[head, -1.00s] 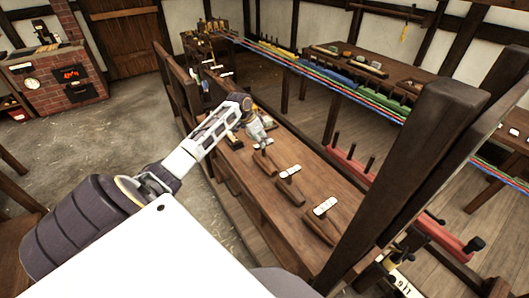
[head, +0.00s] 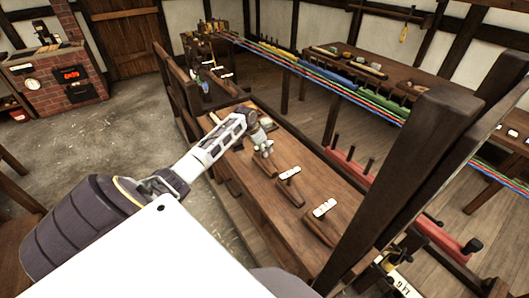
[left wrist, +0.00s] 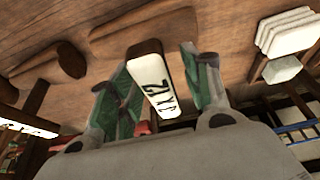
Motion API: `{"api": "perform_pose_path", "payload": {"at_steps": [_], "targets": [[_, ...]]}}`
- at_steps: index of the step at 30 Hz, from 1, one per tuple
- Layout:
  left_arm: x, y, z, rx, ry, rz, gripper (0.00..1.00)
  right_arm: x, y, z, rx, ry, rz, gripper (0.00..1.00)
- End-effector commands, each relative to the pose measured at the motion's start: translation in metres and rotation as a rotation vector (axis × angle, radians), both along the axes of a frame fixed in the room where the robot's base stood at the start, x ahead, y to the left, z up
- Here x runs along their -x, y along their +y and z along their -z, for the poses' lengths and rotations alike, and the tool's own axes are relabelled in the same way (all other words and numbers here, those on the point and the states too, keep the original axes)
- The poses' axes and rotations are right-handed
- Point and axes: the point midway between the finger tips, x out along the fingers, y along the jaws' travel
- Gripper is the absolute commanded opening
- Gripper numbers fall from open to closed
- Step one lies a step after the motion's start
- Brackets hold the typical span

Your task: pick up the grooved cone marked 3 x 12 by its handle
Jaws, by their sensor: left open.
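The grooved cone marked 3 x 12 shows in the left wrist view by its handle, a dark bar with a white plate (left wrist: 152,88). My left gripper (head: 264,149) is open over the bench in the head view. In the left wrist view its green-padded fingers stand on both sides of the handle, with a gap to each side. The fingers are not closed on it. In the head view the gripper hides most of this cone. My right gripper is not in view.
Two other wooden cones with white-plated handles, a middle one (head: 288,188) and a nearer one (head: 320,230), lie along the bench (head: 262,195). A dark post (head: 405,185) rises at the right. A red rack (head: 350,166) stands behind the bench.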

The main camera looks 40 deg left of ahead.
Motion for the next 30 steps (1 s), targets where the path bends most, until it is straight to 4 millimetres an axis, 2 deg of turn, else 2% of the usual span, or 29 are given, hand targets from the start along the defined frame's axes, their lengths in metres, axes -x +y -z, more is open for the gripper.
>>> {"api": "perform_pose_path", "payload": {"at_steps": [14, 25, 30], "targets": [[-0.0002, -0.0001, 0.0007, 0.0, 0.0, 0.001, 0.47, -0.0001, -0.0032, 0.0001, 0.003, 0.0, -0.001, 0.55], [-0.0001, 0.0001, 0.0006, 0.0, 0.001, 0.0, 0.0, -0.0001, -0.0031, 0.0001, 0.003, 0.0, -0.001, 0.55], [-0.0001, 0.0001, 0.0006, 0.0, 0.001, 0.0, 0.0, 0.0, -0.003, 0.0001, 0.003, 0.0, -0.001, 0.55]]}}
